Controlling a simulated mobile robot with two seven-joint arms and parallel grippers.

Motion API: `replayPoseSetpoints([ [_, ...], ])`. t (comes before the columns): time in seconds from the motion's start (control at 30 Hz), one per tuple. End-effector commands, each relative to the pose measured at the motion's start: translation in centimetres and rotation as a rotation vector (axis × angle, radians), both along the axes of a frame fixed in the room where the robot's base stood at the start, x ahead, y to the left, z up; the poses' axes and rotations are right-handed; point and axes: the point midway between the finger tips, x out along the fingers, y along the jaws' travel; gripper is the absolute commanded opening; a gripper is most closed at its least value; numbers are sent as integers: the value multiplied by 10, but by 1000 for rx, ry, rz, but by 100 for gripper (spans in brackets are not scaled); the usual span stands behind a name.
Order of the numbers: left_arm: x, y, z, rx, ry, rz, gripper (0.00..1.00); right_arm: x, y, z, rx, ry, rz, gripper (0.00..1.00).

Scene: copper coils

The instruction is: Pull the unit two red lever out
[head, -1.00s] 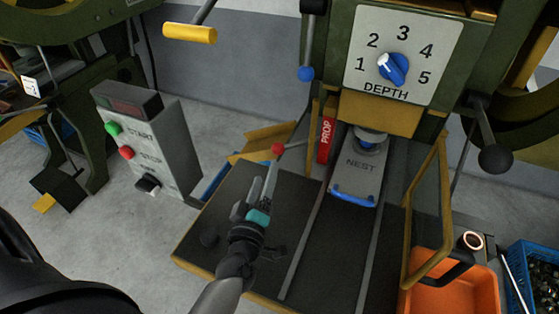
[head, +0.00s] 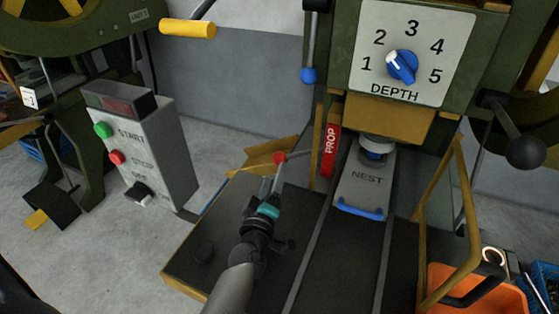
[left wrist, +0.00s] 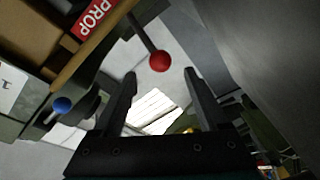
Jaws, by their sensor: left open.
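The red lever is a thin rod with a red ball knob (head: 280,158), left of the red PROP plate on the green machine. In the left wrist view its red knob (left wrist: 160,61) shows between and just beyond the two fingertips, with the rod running up to the left. My left gripper (head: 272,187) is open, just below the knob in the head view, with its fingers pointing toward it. I cannot tell whether a finger touches the lever. My right gripper is out of view.
A grey START/STOP box (head: 145,150) stands at left. The NEST slide (head: 364,185) and a yellow guard bar (head: 447,225) are to the right. A blue-knobbed lever (head: 308,75) hangs above. An orange bin (head: 475,290) is at lower right.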

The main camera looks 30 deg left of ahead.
Motion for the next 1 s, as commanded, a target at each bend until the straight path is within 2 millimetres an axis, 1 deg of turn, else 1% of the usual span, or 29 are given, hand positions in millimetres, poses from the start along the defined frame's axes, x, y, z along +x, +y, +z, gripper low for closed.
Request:
replayPoseSetpoints([
  [0.03,9,2,0,-1,-3,2,76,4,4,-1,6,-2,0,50],
  [0.3,49,12,-1,-1,-2,0,76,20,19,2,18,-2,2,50],
  [0.5,68,18,-1,0,-1,1,76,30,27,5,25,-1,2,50],
  [0.7,75,19,0,0,0,0,76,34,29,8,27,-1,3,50],
  [0.97,75,20,0,0,0,0,76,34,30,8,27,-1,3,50],
  [1.0,75,20,0,0,0,0,72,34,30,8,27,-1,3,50],
])
